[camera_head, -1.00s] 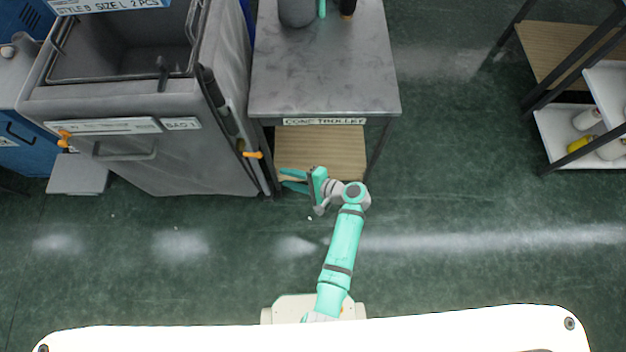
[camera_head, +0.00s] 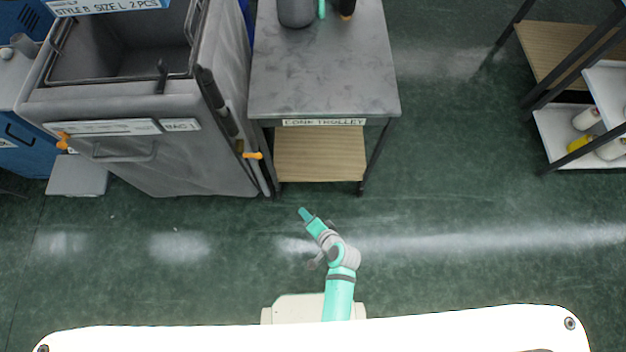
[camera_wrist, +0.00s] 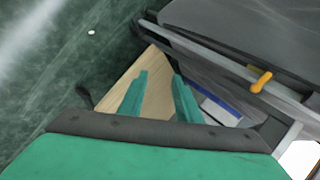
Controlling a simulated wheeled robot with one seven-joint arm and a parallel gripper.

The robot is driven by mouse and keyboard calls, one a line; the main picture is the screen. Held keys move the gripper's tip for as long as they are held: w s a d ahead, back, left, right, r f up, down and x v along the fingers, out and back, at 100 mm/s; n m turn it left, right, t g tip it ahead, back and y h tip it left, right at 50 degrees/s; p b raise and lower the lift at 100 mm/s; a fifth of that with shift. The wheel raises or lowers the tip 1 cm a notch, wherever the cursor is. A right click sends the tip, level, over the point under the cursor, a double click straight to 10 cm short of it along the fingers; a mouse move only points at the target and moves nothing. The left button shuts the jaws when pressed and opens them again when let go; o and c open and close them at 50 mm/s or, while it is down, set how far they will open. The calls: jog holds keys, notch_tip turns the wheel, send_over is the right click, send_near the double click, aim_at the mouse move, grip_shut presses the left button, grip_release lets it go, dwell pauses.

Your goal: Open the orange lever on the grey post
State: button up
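The orange lever (camera_head: 253,155) sticks out to the right from the grey post (camera_head: 240,143) at the front right corner of the grey bag bin. In the wrist view the orange lever (camera_wrist: 261,82) lies right of the fingers, beside a grey rail. My gripper (camera_head: 305,213) is below and right of the lever in the head view, clear of it. In the wrist view my gripper (camera_wrist: 159,76) has its two green fingers apart, with nothing between them.
The cone trolley (camera_head: 325,85) stands right of the bin, with a wooden lower shelf (camera_head: 320,155). A second orange lever (camera_head: 63,140) is at the bin's left front corner. A shelf rack (camera_head: 560,50) stands far right. The floor in front is clear.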

jog(key=shift+s+d+r+n+t+h, duration=0.1)
jog(key=shift+s+d+r+n+h, duration=0.1)
jog(key=shift+s, duration=0.3)
jog(key=shift+s+d+r+n+t+h, duration=0.1)
jog(key=shift+s+d+r+h, duration=0.1)
jog(key=shift+s, duration=0.25)
jog(key=shift+s+d+r+n+t+h, duration=0.1)
jog(key=shift+s+d, duration=0.1)
jog(key=shift+s, duration=0.3)
